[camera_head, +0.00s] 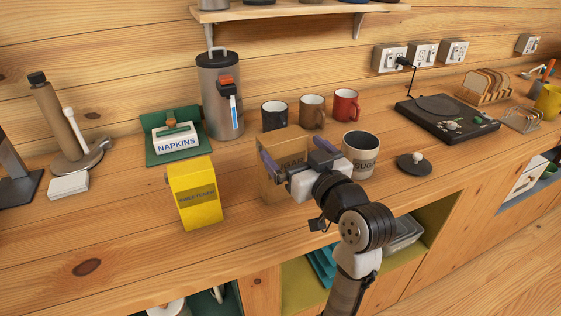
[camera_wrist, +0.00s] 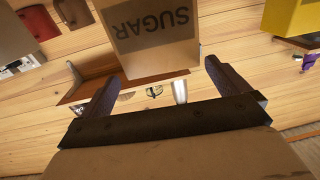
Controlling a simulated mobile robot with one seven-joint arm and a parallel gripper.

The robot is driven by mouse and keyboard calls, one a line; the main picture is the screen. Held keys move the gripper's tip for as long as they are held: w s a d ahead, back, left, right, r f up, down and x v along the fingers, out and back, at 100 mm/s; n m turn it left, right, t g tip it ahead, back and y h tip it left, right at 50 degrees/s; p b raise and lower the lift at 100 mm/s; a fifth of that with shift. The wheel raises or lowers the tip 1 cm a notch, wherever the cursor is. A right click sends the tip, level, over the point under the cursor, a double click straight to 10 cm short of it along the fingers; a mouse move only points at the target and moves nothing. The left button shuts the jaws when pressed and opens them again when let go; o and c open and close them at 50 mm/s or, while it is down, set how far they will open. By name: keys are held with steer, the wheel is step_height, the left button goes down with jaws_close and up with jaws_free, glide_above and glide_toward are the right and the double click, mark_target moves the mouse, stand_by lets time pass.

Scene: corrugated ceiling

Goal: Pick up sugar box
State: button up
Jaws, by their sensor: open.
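The sugar box (camera_head: 285,148) is a brown carton standing upright on the wooden counter, partly hidden behind my gripper in the head view. In the wrist view the sugar box (camera_wrist: 150,42) fills the top middle, with its dark SUGAR lettering upside down. My gripper (camera_head: 291,153) is at the box's near side, above the counter. Its two purple-grey fingers are spread apart. In the wrist view my gripper (camera_wrist: 165,72) has its fingertips toward either side of the box's near edge. Whether they touch the box cannot be told.
A yellow sweetener box (camera_head: 195,195) stands left of the sugar box. A grey sugar canister (camera_head: 364,166) stands close on the right, with a lid (camera_head: 413,163) beyond it. Mugs (camera_head: 312,110) and a tall metal canister (camera_head: 220,95) stand behind. The front counter at left is clear.

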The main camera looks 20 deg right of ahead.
mark_target(277, 132)
steer(key=w+p, duration=0.1)
steer(key=w, duration=0.3)
steer(key=w+a+p, duration=0.1)
steer(key=w, duration=0.2)
steer(key=shift+p, duration=0.3)
steer(key=shift+w, duration=0.3)
steer(key=c, duration=1.2)
